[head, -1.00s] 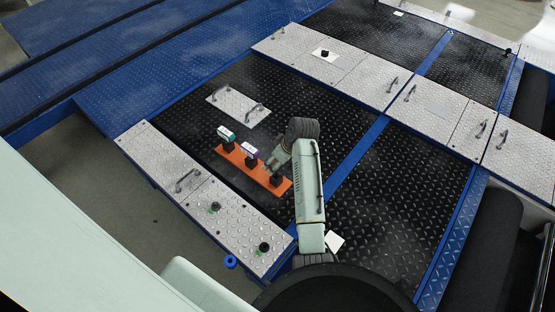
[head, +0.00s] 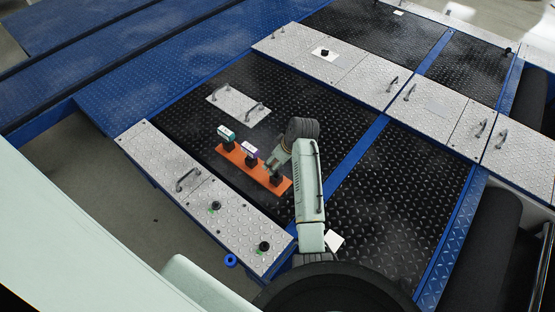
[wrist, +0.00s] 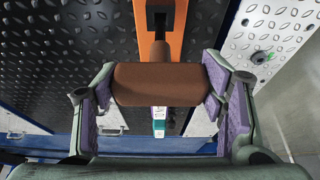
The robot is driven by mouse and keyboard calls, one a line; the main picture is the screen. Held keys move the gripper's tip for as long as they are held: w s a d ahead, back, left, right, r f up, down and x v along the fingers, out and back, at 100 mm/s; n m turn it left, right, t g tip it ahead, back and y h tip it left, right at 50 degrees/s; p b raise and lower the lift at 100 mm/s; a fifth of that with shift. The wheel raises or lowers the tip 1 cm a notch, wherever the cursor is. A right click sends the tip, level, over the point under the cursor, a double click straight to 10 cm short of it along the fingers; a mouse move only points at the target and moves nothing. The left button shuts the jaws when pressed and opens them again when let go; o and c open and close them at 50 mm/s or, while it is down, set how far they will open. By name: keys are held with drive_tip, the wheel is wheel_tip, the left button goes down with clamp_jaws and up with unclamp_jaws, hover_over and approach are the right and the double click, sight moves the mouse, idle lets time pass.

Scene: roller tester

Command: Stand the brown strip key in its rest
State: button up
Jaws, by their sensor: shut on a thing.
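The brown strip key (wrist: 158,85) is in my gripper (wrist: 160,78), with its wide brown body crosswise between the purple-padded fingers. Its narrower stem (wrist: 160,50) points up the wrist view toward a black rest (wrist: 160,15) on the orange strip (wrist: 178,35). I cannot tell whether the stem touches the rest. In the head view my gripper (head: 270,165) is low over the near right end of the orange strip (head: 263,177), by the black rest (head: 276,180) there. The brown key cannot be made out in the head view.
A teal-and-white key (head: 226,133) and a purple-and-white key (head: 249,149) stand in the other rests. A silver plate with handles (head: 238,105) lies beyond. Silver panels with black knobs (head: 264,246) border the strip's near side. Black tread plate (head: 390,210) is clear to the right.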

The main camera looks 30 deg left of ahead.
drive_tip(key=shift+f, duration=0.15)
drive_tip(key=shift+f+b, duration=1.45)
drive_tip(key=shift+f, duration=0.9)
drive_tip(key=o, duration=2)
drive_tip(key=shift+o, duration=0.2)
drive_tip(key=v, duration=1.2)
